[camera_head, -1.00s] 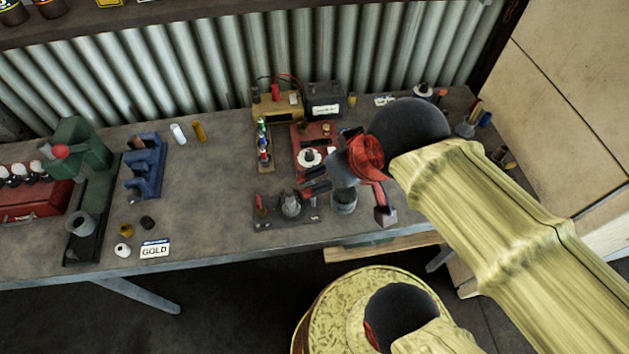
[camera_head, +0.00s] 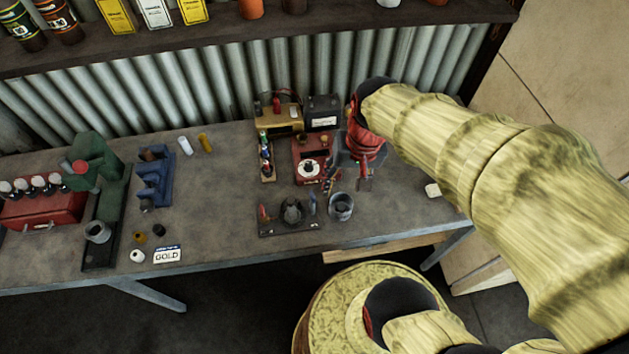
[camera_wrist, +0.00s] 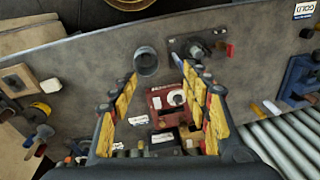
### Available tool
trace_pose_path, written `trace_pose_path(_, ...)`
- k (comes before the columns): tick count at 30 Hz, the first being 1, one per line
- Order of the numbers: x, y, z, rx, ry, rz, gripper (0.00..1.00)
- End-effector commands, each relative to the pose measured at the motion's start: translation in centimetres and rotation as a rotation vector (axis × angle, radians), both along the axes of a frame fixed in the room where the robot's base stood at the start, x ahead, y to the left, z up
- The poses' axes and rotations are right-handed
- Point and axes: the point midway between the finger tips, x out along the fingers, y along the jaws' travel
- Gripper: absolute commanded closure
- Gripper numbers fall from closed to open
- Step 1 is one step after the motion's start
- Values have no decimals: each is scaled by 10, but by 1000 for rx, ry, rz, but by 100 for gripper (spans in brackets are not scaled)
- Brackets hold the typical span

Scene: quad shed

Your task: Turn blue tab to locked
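A dark fixture plate (camera_head: 290,229) lies near the bench's front edge, with a black knob (camera_head: 292,212) in its middle. A small blue tab (camera_head: 313,203) stands upright at its right end and a red tab (camera_head: 265,213) at its left end.
A grey cup (camera_head: 341,207) stands right of the plate. A red box with a white dial (camera_head: 309,165) is behind it, beside a rack of small bottles (camera_head: 266,155). A green press (camera_head: 97,165) and blue holder (camera_head: 154,178) stand left.

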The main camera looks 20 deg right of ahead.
Motion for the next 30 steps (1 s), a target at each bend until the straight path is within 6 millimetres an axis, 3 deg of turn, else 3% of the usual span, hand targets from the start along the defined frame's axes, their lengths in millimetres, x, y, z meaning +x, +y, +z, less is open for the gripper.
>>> trace_pose_path(5,19,-7,-29,161,172,-379,56)
trace_pose_path(12,50,2,-74,313,323,-871,56)
trace_pose_path(15,67,5,-72,352,333,-1013,56)
trace_pose_path(23,75,9,-67,379,362,-1203,56)
trace_pose_path(30,75,19,-92,376,365,-1210,56)
